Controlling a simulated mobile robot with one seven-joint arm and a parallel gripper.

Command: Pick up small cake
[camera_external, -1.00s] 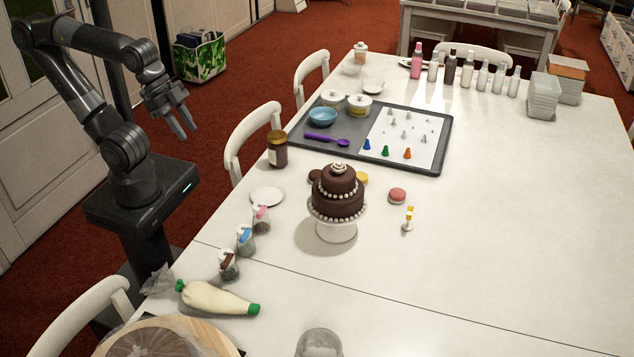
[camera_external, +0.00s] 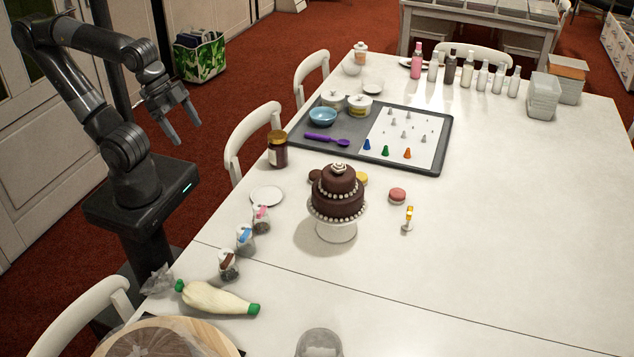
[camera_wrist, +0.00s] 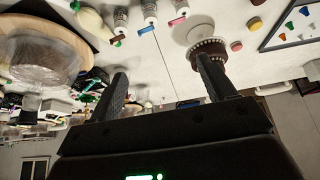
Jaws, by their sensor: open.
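A two-tier chocolate cake (camera_external: 337,200) with white beading stands on a white pedestal stand (camera_external: 336,232) in the middle of the table. Small round pieces lie around it: a pink one (camera_external: 397,195) to its right, and a yellow one (camera_external: 362,178) and a brown one (camera_external: 315,176) partly hidden beside it. My gripper (camera_external: 188,131) is open and empty, off the table's left side, well away from the cake. In the wrist view my gripper (camera_wrist: 161,66) has its fingers apart. The cake (camera_wrist: 208,49) shows beyond the right finger, partly covered by it.
Left of the cake are a plate (camera_external: 267,196), a brown jar (camera_external: 278,149) and several sprinkle jars (camera_external: 245,239). A grey tray (camera_external: 432,165) lies behind. Chairs (camera_external: 250,130) stand between my arm and the table.

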